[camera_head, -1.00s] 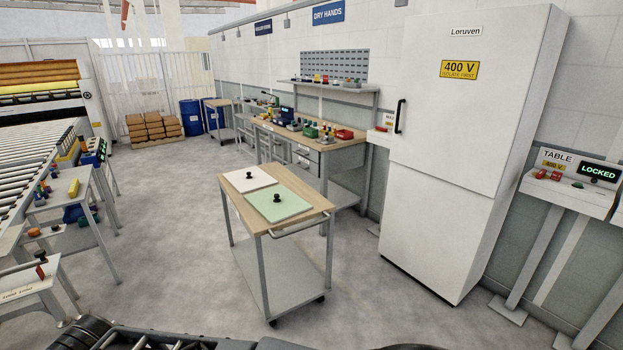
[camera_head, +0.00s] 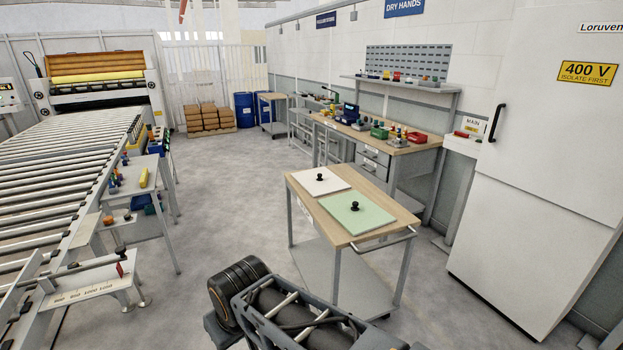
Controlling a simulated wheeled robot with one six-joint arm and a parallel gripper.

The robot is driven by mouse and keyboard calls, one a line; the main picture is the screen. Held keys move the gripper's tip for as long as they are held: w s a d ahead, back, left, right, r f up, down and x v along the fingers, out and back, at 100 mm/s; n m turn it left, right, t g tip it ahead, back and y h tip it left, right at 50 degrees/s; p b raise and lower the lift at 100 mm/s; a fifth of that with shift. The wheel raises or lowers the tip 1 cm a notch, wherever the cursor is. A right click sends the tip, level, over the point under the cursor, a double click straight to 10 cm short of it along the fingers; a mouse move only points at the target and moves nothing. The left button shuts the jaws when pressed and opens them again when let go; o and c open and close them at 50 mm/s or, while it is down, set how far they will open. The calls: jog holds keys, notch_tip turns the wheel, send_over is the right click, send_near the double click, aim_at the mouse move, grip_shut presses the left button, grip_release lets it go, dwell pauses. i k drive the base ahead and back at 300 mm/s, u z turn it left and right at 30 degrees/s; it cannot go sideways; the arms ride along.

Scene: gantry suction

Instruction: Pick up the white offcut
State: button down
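A white flat square panel with a black knob, which looks like the white offcut (camera_head: 312,187), lies on the far left part of a wooden-topped cart (camera_head: 350,240). A pale green panel (camera_head: 370,222) with a black knob lies beside it, nearer me on the same top. The cart stands ahead, right of the middle. My arm (camera_head: 285,310) shows at the bottom middle, in front of the cart and apart from it. My gripper's fingers cannot be made out.
A roller conveyor (camera_head: 65,165) runs along the left, with small side tables (camera_head: 140,190) beside it. A workbench (camera_head: 390,142) stands behind the cart at the wall, and a tall white cabinet (camera_head: 545,200) is at the right. Grey floor (camera_head: 225,210) is clear between conveyor and cart.

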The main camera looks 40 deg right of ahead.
aim_at(319, 182)
jog(key=i, duration=0.4)
jog(key=z, duration=1.35)
jog(key=i, duration=0.35)
jog(key=u, duration=0.75)
jog(key=i, duration=2.65)
jog(key=z, duration=0.7)
jog(key=i, duration=0.2)
jog(key=z, duration=0.35)
